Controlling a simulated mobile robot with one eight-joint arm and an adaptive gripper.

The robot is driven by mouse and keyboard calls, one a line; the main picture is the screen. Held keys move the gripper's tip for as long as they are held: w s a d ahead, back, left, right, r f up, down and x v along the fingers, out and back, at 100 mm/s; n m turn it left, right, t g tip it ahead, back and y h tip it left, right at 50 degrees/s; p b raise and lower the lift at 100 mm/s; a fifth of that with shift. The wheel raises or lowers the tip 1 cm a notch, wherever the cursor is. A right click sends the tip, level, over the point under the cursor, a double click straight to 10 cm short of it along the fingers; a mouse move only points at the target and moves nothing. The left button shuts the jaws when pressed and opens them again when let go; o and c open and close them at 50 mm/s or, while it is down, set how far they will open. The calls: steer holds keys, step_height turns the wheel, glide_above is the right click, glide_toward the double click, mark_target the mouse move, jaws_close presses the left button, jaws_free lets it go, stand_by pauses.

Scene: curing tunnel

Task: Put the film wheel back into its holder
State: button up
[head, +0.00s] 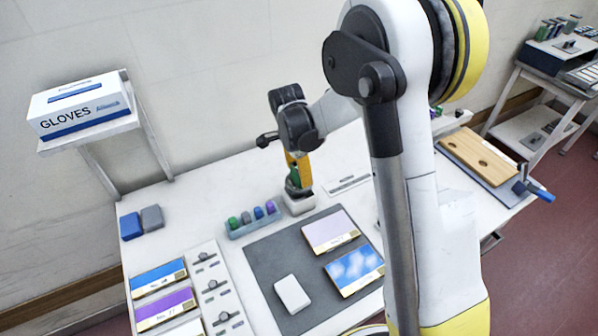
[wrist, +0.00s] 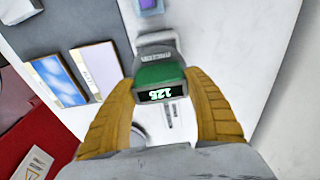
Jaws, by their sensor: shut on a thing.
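My gripper (head: 297,172) points down at the back middle of the white table. Its two yellow fingers, also in the wrist view (wrist: 160,82), are shut on a green piece (wrist: 160,74) with a dark face that reads 125, which I take to be the film wheel. In the head view the film wheel (head: 292,183) shows as a green and dark shape below the fingers. A small white block (head: 299,205), apparently the holder, stands directly under it. A grey-white part (wrist: 156,42) lies just beyond the wheel in the wrist view. Whether the wheel is seated is hidden.
A rack (head: 246,230) of several coloured pieces stands close left of the block. A grey mat (head: 265,265) in front carries two picture cards and a white block (head: 292,294). A glove box (head: 80,105) sits on a shelf at left. A wooden board (head: 478,156) lies at right.

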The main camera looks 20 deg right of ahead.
steer(key=shift+f+b, duration=1.4)
steer(key=shift+f, duration=0.45)
steer(key=o, duration=1.7)
steer(key=shift+r+p, duration=2)
steer(key=shift+r, duration=1.5)
